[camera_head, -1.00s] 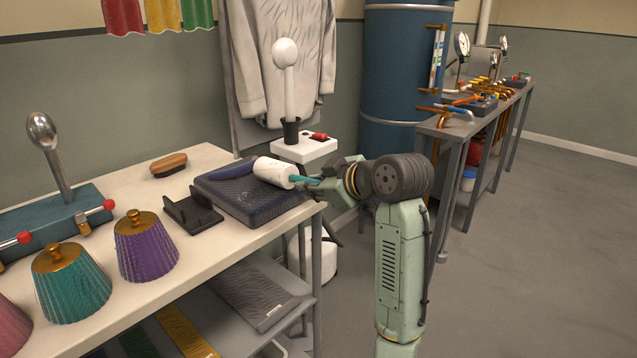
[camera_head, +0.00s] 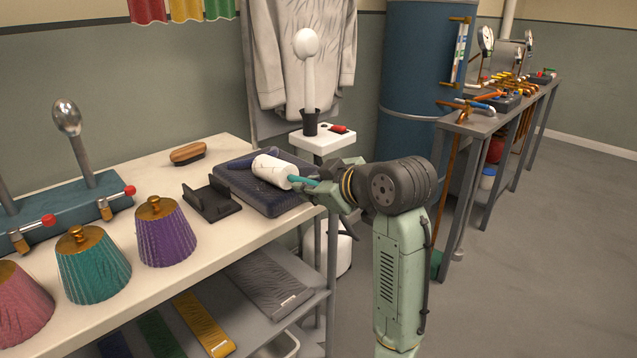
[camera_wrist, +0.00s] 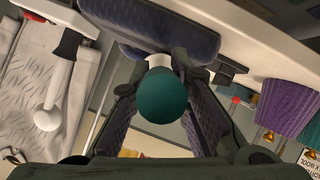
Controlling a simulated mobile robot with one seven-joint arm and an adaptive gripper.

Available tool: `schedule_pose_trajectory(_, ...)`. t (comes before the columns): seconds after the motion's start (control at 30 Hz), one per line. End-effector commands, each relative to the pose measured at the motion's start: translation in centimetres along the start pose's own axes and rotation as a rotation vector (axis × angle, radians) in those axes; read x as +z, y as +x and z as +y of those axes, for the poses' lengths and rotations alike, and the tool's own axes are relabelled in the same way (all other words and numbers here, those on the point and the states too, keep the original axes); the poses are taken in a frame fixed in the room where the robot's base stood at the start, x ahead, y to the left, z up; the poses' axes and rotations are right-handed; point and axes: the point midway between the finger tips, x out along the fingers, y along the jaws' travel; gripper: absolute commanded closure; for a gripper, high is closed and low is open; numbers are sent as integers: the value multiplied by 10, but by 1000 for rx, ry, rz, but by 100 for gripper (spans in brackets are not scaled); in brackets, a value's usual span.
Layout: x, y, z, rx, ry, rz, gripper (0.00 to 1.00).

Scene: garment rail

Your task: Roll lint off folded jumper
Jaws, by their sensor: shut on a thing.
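The folded jumper (camera_head: 262,194) is dark navy and lies flat at the right end of the white table; it fills the top of the wrist view (camera_wrist: 165,25). The lint roller (camera_head: 273,171) has a white cylinder with dark specks and a teal handle. Its cylinder lies over the jumper's top; I cannot tell if it presses on it. My gripper (camera_head: 325,184) is shut on the handle, just off the table's right end. In the wrist view the round teal handle end (camera_wrist: 162,96) sits between my fingers and hides most of the cylinder.
A black cradle (camera_head: 211,203) stands left of the jumper, with a wooden brush (camera_head: 188,153) behind it. Pleated purple (camera_head: 166,233) and teal (camera_head: 92,265) shades stand further left. A white steamer stand (camera_head: 322,141) is close behind the table's right end.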

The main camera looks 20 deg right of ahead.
Motion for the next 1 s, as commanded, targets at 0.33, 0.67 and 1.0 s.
schedule_pose_trajectory(0.33, -6, -2, -14, 0, 0, 0, 100)
schedule_pose_trajectory(0.67, -13, -5, -33, -1, -2, 0, 100)
schedule_pose_trajectory(1.0, -16, -7, -43, -1, 1, -1, 100)
